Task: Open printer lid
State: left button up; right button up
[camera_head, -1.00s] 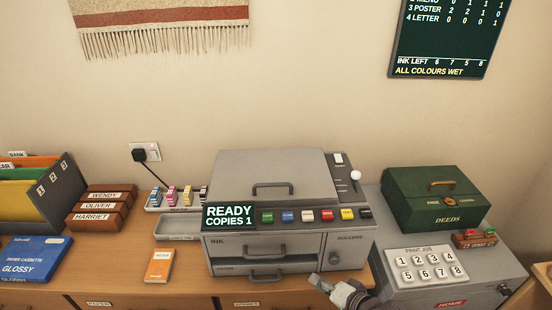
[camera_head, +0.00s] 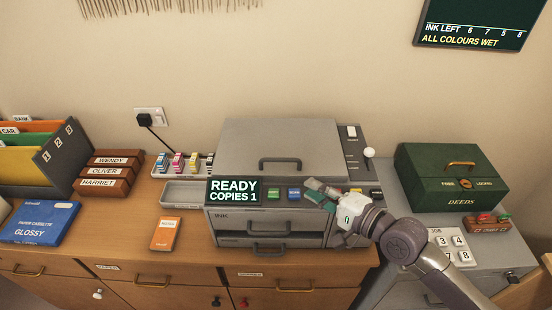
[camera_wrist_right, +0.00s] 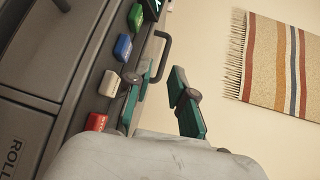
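The grey printer (camera_head: 226,230) stands on the wooden cabinet, with its lid (camera_head: 300,135) closed and a dark handle (camera_head: 280,164) on the lid's front part. Its display reads READY, COPIES 1. My right gripper (camera_head: 312,191) is in front of the button row, just below and right of the lid handle, and covers some buttons. In the right wrist view, its two green fingers (camera_wrist_right: 162,98) are apart with nothing between them, and the lid handle (camera_wrist_right: 160,55) shows beyond the fingertips. My left gripper is not in view.
A white-knobbed lever (camera_head: 369,152) stands at the printer's right. A green deeds box (camera_head: 450,190) is further right. The wall behind the lid is clear.

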aim_at(276, 160)
jog(key=shift+w+d+r+m, duration=0.25)
jog(key=shift+w+r+m, duration=0.05)
jog(key=shift+w, duration=0.15)
jog(key=shift+w+r, duration=0.1)
jog(key=shift+w, duration=0.2)
jog(key=shift+t, duration=0.3)
jog(key=p+x, duration=0.1)
jog(key=x, duration=1.2)
jog(key=shift+w+a+p, duration=0.1)
jog(key=shift+a+p, duration=0.25)
jog(key=shift+p, duration=0.05)
grip_shut()
